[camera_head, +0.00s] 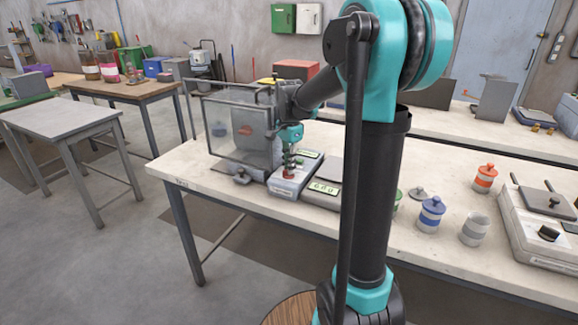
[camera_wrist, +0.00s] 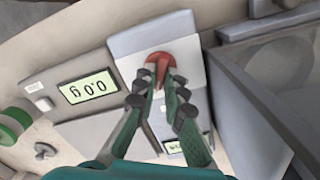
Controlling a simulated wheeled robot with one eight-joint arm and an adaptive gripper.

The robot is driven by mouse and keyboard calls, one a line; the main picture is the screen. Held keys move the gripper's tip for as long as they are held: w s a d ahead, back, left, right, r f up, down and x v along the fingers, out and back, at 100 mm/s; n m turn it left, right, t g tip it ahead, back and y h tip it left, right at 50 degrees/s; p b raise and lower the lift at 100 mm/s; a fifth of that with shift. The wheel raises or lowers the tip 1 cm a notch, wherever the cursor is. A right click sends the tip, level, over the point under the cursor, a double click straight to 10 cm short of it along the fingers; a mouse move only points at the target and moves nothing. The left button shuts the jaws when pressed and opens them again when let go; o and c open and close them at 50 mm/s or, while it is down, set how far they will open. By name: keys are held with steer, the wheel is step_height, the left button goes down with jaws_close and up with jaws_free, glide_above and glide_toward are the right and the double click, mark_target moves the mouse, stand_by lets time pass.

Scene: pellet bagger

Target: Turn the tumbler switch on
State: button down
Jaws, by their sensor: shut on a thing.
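A red switch knob (camera_wrist: 160,65) sits on top of a light grey box (camera_wrist: 128,40) on the pale worktable. My gripper (camera_wrist: 164,80) points down over the box, and its fingertips are closed on the knob. In the head view my gripper (camera_head: 289,166) is in front of the clear-walled tumbler housing (camera_head: 225,128), above the same box. The fingers partly cover the knob, so its exact turn angle is hard to read. The label on the box's front is too small to read.
A scale with a 0.0 g display (camera_wrist: 87,88) stands right beside the box. Striped jars, one blue (camera_head: 431,214) and one orange (camera_head: 485,178), stand farther right. A grey device with a black knob (camera_head: 548,233) is at the right edge.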

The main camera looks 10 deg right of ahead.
stand_by(0.3)
steer(key=c, duration=1.6)
jaws_free()
steer(key=shift+r, duration=0.1)
step_height(320, 180, up, 12)
